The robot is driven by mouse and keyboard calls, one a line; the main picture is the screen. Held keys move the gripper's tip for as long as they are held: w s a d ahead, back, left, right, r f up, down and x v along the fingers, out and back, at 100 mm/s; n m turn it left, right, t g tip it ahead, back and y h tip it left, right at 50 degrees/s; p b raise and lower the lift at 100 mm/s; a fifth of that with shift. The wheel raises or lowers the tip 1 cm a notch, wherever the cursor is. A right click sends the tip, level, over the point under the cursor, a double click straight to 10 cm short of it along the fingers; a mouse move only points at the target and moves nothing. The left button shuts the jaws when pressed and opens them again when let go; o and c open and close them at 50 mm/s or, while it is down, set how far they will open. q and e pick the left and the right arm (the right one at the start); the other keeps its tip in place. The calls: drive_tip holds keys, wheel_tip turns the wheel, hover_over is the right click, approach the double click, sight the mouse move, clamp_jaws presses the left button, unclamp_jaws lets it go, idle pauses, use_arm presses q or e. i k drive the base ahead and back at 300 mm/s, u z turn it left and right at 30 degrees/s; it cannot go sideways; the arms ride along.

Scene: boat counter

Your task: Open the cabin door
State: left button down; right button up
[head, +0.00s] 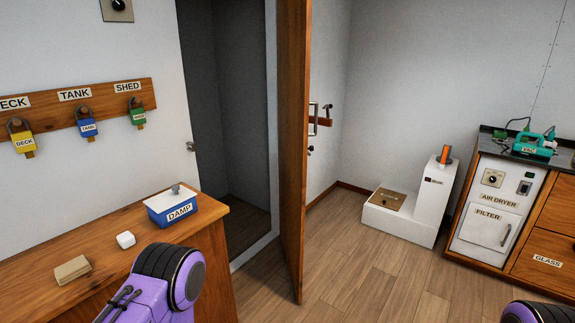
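The wooden cabin door (293,200) stands swung out from its doorway, seen nearly edge-on. Its broad faces are mostly hidden from this angle. The doorway (228,110) to its left is open and shows a dark grey space inside. A small metal fitting (190,148) sits on the left side of the doorway. Purple parts of my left arm show at the bottom left and of my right arm at the bottom right corner. Neither gripper's fingers are in view.
A wooden counter (210,232) at left holds a blue DAMP box (173,208), a white item (125,240) and a tan block (72,270). Labelled padlocks hang on a wall rack (62,108). A white step unit (400,228) and an air dryer cabinet (495,205) stand right. Floor (340,275) is clear.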

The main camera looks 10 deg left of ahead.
sight(293, 17)
drive_tip(key=u, duration=0.5)
drive_tip(key=i, duration=1.4)
drive_tip(key=z, duration=0.45)
